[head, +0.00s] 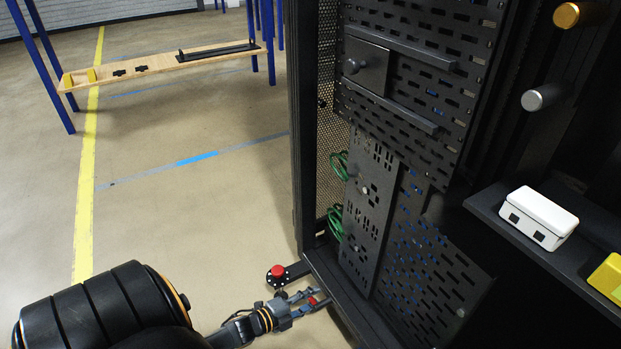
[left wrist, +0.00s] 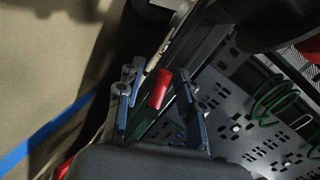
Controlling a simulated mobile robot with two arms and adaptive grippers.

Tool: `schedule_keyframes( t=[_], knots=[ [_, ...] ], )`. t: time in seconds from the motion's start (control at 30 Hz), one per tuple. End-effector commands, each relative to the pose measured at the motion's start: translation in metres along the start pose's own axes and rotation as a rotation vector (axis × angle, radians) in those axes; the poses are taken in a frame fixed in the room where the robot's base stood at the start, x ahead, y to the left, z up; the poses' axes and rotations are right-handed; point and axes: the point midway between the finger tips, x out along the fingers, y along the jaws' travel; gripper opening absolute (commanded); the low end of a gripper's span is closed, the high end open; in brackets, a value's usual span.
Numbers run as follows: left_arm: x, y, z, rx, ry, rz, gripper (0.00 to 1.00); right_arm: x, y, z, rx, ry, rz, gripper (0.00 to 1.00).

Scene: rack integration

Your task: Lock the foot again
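The dark rack's base (head: 357,312) ends low in the middle of the head view. A small red lever (head: 313,301) sits at its lower edge; it also shows in the left wrist view (left wrist: 159,89). My left gripper (head: 304,300) is low at the rack's bottom edge. In the left wrist view its blue-padded fingers (left wrist: 160,105) stand apart on either side of the red lever, with gaps visible, so it looks open. A black plate with a round red knob (head: 277,271) sticks out at the rack's corner, behind the gripper. My right gripper is not in view.
Perforated rack panels (head: 420,70) rise right of the gripper, with green cables (head: 337,222) behind them. A shelf (head: 487,205) at right holds a white box (head: 540,214) and a yellow one (head: 608,277). A wooden bench (head: 160,63) stands far back. The floor at left is clear.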

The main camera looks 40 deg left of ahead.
Motion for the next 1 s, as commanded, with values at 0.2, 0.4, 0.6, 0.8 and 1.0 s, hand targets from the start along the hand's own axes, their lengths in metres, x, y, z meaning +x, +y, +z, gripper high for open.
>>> schedule_keyframes(
  t=[0.2,0.4,0.6,0.8,1.0],
  knots=[
    [-0.003,0.0,0.0,0.0,0.0,0.0,0.36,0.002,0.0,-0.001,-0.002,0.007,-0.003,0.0],
    [-0.032,0.001,0.0,0.001,0.0,0.002,0.36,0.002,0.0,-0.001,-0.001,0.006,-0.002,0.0],
    [-0.075,0.001,0.0,0.0,0.0,0.002,0.36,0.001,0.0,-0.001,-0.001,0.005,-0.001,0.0],
    [-0.108,0.0,0.0,0.0,0.0,0.001,0.36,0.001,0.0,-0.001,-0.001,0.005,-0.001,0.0],
    [-0.12,0.0,0.0,0.001,0.0,0.0,0.36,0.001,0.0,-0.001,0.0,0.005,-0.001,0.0]
  ],
)
